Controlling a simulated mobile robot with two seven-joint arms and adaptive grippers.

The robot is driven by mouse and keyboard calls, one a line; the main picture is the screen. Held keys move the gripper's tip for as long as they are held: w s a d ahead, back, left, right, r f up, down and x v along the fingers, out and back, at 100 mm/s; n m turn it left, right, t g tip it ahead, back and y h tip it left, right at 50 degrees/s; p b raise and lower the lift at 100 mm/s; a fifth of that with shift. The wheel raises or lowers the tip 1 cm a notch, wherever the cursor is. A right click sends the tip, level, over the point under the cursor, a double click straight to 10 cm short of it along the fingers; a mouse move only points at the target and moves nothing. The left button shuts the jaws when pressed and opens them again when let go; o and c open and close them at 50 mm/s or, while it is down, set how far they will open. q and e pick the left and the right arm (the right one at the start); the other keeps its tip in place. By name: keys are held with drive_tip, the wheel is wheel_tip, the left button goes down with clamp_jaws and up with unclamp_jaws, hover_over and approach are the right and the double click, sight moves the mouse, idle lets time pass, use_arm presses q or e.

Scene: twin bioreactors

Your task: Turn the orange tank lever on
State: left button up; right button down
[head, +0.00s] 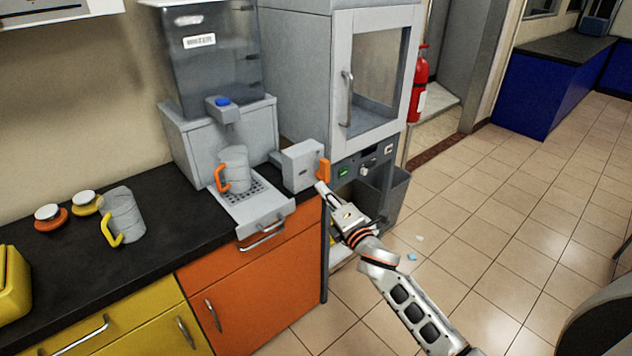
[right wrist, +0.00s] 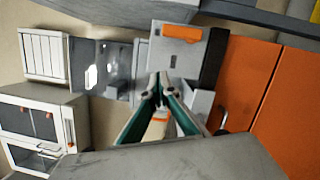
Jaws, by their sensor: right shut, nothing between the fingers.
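The orange lever (head: 323,170) sits on the side of a grey box (head: 302,165) beside the tank dispenser. In the right wrist view the lever (right wrist: 181,33) is a short orange bar on the box's face. My right gripper (head: 321,187) is shut and empty, its tips just below the lever in the head view. In the right wrist view its closed fingertips (right wrist: 159,80) point at the box, with the lever beyond them; whether they touch the box I cannot tell. The tank (head: 207,50) is a grey transparent container above the dispenser. My left gripper is not in view.
A grey mug with an orange handle (head: 234,168) stands on the drip tray (head: 262,212). A mug with a yellow handle (head: 123,215) and two small lidded items are on the black counter (head: 95,272). A glass-doored cabinet (head: 378,70) stands behind the box. Tiled floor lies open to the right.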

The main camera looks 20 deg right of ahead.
drive_tip(key=shift+s+d, duration=0.1)
drive_tip(key=shift+s, duration=0.9)
drive_tip(key=s+a+f+m+g, duration=0.3)
drive_tip(key=s+f+m, duration=0.6)
drive_tip(key=s, duration=0.7)
drive_tip(key=s+a+f+m+g, duration=0.4)
drive_tip(key=s+f+m, duration=0.6)
drive_tip(key=s+f, duration=0.6)
drive_tip(key=shift+s+g, duration=0.2)
drive_tip(key=shift+g, duration=0.3)
